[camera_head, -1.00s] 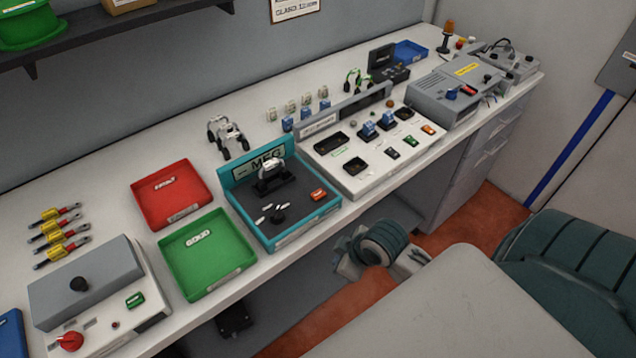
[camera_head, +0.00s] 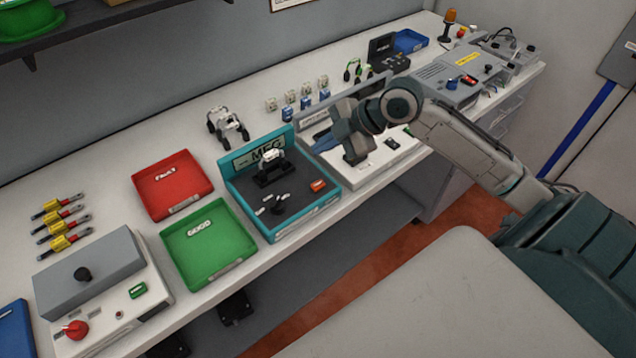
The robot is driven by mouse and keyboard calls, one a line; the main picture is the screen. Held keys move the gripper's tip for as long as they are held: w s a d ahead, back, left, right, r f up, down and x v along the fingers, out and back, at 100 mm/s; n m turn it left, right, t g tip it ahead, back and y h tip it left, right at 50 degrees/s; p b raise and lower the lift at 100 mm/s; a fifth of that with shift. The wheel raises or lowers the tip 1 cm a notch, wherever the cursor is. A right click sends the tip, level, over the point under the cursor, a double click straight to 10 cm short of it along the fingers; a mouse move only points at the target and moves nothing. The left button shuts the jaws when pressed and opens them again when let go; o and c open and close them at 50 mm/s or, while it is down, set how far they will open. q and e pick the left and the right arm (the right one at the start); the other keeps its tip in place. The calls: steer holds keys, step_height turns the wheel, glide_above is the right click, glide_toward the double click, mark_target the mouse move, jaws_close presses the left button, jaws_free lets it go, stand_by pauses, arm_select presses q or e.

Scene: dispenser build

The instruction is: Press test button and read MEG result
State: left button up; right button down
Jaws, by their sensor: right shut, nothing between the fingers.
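The MEG station (camera_head: 232,192) is a teal-edged tray with a dark floor and a raised MEG sign (camera_head: 265,152) at its back. A white, clamp-like part (camera_head: 273,156) sits on a black stand (camera_head: 272,175) inside it. An orange-red button (camera_head: 318,185) is at its right side, and small white labels surround a black knob (camera_head: 278,205). No result reading is legible. My right gripper (camera_head: 353,150) is shut and empty, above the white panel just right of the station, apart from the button. My left gripper is not in view.
A red FAULT tray (camera_head: 150,190) and green GOOD tray (camera_head: 238,262) lie left of the station. A grey box with a red knob (camera_head: 76,330) stands front left. A white clamp-like part (camera_head: 227,124) is behind. My right arm covers much of the white panel (camera_head: 370,178).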

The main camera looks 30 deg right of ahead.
steer(key=shift+f, duration=0.15)
steer(key=b, duration=0.6)
glide_above(323, 184)
step_height(323, 184, down, 8)
steer(key=shift+r, duration=0.1)
steer(key=shift+f+b, duration=0.4)
stand_by(1.2)
steer(key=shift+f+b, duration=0.3)
steer(key=shift+f, duration=0.1)
steer(key=shift+f+b, duration=0.3)
steer(key=shift+f, duration=0.15)
stand_by(0.6)
steer(key=shift+r, duration=0.1)
steer(key=shift+r+p, duration=0.65)
steer(key=shift+r, duration=0.15)
